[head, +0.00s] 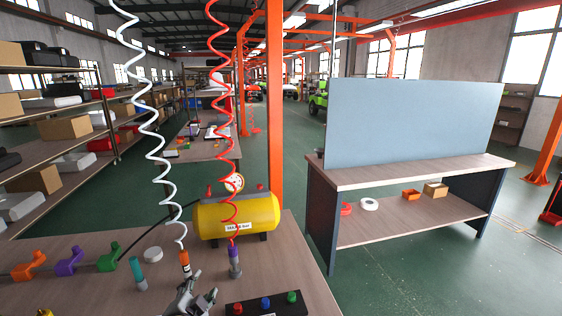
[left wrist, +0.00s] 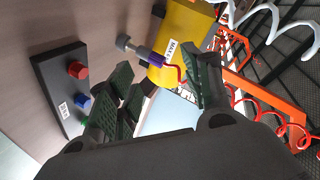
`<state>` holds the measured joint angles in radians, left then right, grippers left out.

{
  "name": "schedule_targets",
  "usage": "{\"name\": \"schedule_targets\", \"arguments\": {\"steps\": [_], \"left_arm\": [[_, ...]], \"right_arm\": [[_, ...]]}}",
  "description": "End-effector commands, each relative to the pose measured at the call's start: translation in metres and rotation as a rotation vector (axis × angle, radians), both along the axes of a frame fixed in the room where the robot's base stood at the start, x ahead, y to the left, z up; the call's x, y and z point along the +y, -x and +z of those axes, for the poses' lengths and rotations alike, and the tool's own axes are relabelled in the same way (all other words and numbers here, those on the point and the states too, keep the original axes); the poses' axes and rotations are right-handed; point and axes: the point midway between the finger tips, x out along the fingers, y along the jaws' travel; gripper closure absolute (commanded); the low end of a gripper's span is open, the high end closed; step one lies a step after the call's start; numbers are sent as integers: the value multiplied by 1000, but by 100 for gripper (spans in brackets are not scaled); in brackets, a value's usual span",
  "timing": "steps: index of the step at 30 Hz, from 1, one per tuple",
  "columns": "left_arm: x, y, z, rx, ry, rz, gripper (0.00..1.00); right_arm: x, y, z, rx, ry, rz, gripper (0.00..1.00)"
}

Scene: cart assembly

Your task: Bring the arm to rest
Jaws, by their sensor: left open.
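My left gripper (head: 192,298) is open at the front edge of the near table in the head view, with its fingers pointing up and away. In the left wrist view its dark ridged fingers (left wrist: 162,88) are spread apart, and I see nothing held between them. A purple and grey connector (head: 235,262) stands upright on the table just right of the gripper, under the red coiled hose (head: 222,100). It also shows beyond the fingertips in the left wrist view (left wrist: 143,52). My right gripper is in neither view.
A yellow air tank (head: 236,215) stands behind the gripper. A black button box (head: 266,304) lies to its right. An orange-tipped connector (head: 185,262) and a teal one (head: 137,272) stand to its left. The white coiled hose (head: 150,120) hangs above. A workbench (head: 420,172) stands at right.

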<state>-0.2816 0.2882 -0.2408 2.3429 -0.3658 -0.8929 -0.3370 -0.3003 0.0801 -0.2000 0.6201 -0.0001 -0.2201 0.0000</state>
Motion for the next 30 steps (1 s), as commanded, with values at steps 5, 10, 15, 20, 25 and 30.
{"name": "schedule_targets", "arguments": {"steps": [5, 10, 15, 20, 25, 30], "left_arm": [[9, 37, -46, 197, 159, 106, 50], [13, 79, -85, 383, 296, 209, 50], [12, 124, -114, 558, 410, 307, 50], [10, 154, -129, 666, 473, 367, 50], [7, 178, -139, 752, 520, 416, 50], [4, 199, -145, 824, 557, 457, 50]], "right_arm": [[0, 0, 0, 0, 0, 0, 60], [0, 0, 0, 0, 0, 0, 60], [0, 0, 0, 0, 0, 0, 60], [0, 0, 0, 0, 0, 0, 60], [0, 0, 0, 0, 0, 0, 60], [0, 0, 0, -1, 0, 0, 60]]}}
